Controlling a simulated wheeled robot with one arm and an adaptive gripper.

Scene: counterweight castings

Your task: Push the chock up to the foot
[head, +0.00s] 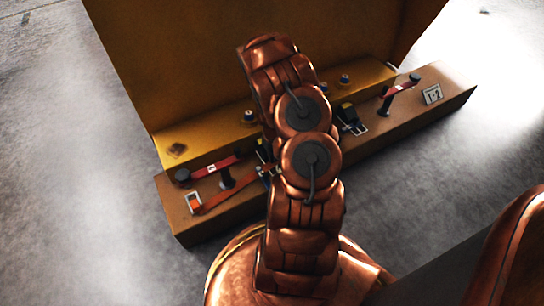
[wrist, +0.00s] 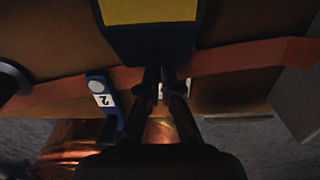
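In the wrist view, a black block with a yellow face (wrist: 150,12) is at the top, just beyond my fingertips; I cannot tell if it is the chock or the foot, or if it is touched. My gripper (wrist: 160,75) points at its near edge, its two dark fingers close together with nothing seen held. In the head view my arm covers the middle of the brown beam (head: 440,88). The gripper is hidden there.
A red strap (wrist: 75,92) crosses behind the fingers, and a blue tag (wrist: 103,98) with a white label is to their left.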

